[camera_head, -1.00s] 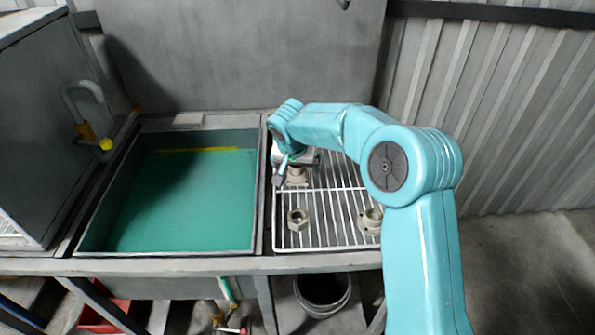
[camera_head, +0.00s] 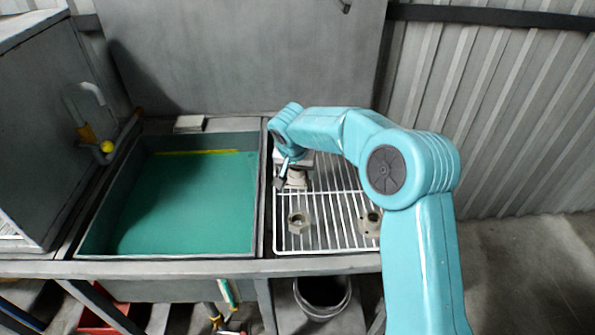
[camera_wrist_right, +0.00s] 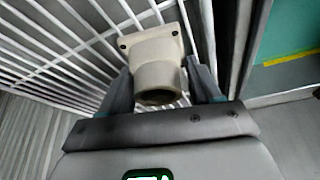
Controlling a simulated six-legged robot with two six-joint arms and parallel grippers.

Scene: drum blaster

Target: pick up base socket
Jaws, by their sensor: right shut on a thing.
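The base socket (camera_wrist_right: 158,68) is a beige piece with a square flange and a round open tube. In the right wrist view it sits between the two fingers of my right gripper (camera_wrist_right: 165,88), which is shut on it, with the white wire rack behind it. In the head view my right gripper (camera_head: 283,180) is at the rack's back left, and the beige socket shows partly beside it (camera_head: 297,177). Whether the socket touches the rack is hard to tell. My left gripper is not in view.
Two other beige fittings, a nut-like one (camera_head: 298,222) and a flanged one (camera_head: 370,222), stand on the front of the wire rack (camera_head: 335,238). A sink basin with a green bottom (camera_head: 185,200) lies to the left. A dark bucket (camera_head: 322,296) is below the counter.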

